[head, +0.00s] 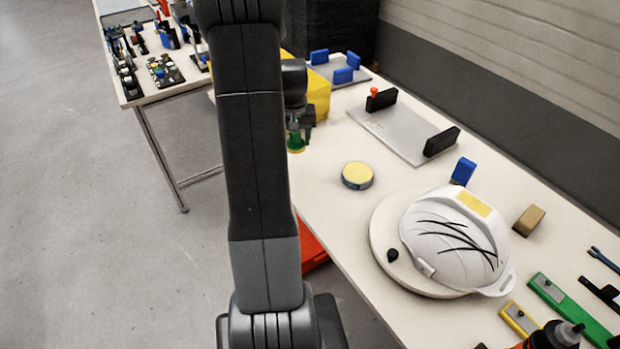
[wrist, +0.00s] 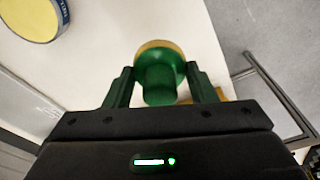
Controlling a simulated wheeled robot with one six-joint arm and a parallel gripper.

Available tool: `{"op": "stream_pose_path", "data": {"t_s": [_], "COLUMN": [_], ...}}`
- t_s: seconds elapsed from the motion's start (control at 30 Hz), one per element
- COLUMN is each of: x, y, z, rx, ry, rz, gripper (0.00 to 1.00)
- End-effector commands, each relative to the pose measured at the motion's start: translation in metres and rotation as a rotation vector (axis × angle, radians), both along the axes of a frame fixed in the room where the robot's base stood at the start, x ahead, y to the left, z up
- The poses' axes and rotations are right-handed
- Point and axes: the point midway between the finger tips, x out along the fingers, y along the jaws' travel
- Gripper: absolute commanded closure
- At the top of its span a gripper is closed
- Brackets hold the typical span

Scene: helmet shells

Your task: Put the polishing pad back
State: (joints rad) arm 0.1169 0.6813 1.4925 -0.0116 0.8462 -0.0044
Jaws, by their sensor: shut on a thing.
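My gripper (head: 301,122) is shut on the polishing pad (head: 295,141), a green round-handled piece with a yellowish face. In the wrist view the pad (wrist: 160,62) sits between the two fingers, its face pointing away from my gripper. It is near the left edge of the white table (head: 335,225); I cannot tell how far above the surface. A round blue tin with a yellow top (head: 357,175) stands to its right on the table, and shows at the upper left of the wrist view (wrist: 30,18). My arm hides part of the area beside the pad.
A white helmet shell (head: 450,245) with black scratch marks lies on a round base (head: 385,215). A grey plate with black blocks (head: 395,125) and a yellow box (head: 318,95) are behind. Tools crowd the near right. A second table (head: 150,90) holds small parts.

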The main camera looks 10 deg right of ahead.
Motion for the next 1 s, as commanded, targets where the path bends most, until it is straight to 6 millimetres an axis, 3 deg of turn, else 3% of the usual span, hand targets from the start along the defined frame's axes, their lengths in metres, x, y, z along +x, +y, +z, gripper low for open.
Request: {"op": "stream_pose_path", "data": {"t_s": [0.1, 0.27, 0.5, 1.0], "x": [0.0, -0.002, -0.002, -0.002], "y": [-0.024, -0.036, -0.037, -0.036], "z": [0.005, 0.008, -0.033, -0.084], "rx": [-0.001, 0.0, 0.0, 0.0], "ry": [-0.004, 0.001, 0.004, 0.002], "rz": [-0.018, -0.025, -0.024, -0.024], "gripper": [0.7, 0.71, 0.71, 0.71]}}
